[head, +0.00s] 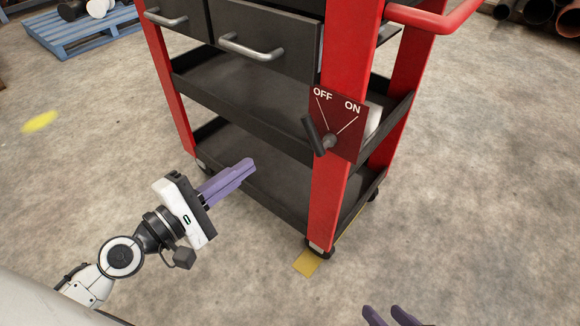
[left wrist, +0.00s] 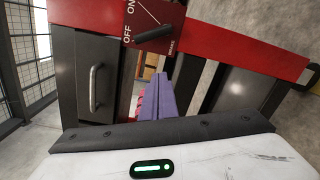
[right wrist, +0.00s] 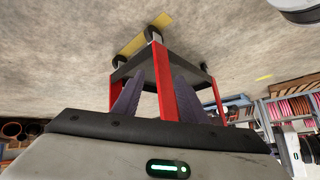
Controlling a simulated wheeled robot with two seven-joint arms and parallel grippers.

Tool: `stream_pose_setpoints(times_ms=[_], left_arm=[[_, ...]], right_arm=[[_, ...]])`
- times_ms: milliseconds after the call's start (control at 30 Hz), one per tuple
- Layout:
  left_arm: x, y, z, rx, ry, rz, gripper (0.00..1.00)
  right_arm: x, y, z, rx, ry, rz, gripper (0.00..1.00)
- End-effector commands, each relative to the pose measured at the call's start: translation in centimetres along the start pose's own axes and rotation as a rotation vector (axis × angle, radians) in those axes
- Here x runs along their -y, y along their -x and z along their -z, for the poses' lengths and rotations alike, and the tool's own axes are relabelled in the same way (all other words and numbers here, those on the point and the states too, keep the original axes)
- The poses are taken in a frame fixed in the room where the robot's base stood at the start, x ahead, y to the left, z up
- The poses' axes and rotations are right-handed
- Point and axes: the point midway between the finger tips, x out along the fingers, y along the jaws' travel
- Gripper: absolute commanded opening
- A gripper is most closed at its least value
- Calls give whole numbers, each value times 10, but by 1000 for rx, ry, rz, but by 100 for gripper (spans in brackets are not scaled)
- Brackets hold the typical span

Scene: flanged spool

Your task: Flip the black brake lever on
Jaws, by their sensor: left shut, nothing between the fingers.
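The black brake lever (head: 313,134) sits on a dark red plate (head: 347,124) on the cart's red front post. Its handle points up and left, along the OFF line and away from the ON line. The lever also shows in the left wrist view (left wrist: 154,34). My left gripper (head: 247,168) is shut and empty, to the left of the lever and lower in the head view, apart from it. My right gripper (head: 390,316) is at the bottom edge of the head view, its purple fingers apart with nothing seen between them. The right wrist view shows both its fingers (right wrist: 158,98) spread.
The red and black cart (head: 330,205) has drawers with grey handles above and open shelves below. A red push handle (head: 435,18) sticks out at the upper right. A blue pallet (head: 80,32) is far left. The concrete floor in front is mostly clear.

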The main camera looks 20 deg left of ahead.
Motion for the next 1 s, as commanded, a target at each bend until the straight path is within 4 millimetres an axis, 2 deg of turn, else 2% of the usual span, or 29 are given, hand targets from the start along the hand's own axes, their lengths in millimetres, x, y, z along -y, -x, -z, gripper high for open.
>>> stream_pose_setpoints(times_ms=[33, 200, 533, 667, 867, 1000], left_arm=[[4, -1, 4, 9, 45, -19, 0], [-4, -3, 5, 22, 139, -46, 0], [-7, -3, 4, 22, 145, -47, 0], [-9, -9, 4, 21, 145, -49, 0], [-14, -38, 2, 21, 144, -51, 0], [-14, -67, 2, 21, 146, -52, 0]], right_arm=[[-1, -9, -7, -1, 4, 8, 39], [2, -9, -8, 3, 8, 20, 39], [3, -8, -7, 5, 9, 20, 39], [1, -6, -8, 18, 12, 11, 39], [-7, -4, -16, 58, 19, -25, 39], [-11, 3, -14, 23, -3, -48, 39]])
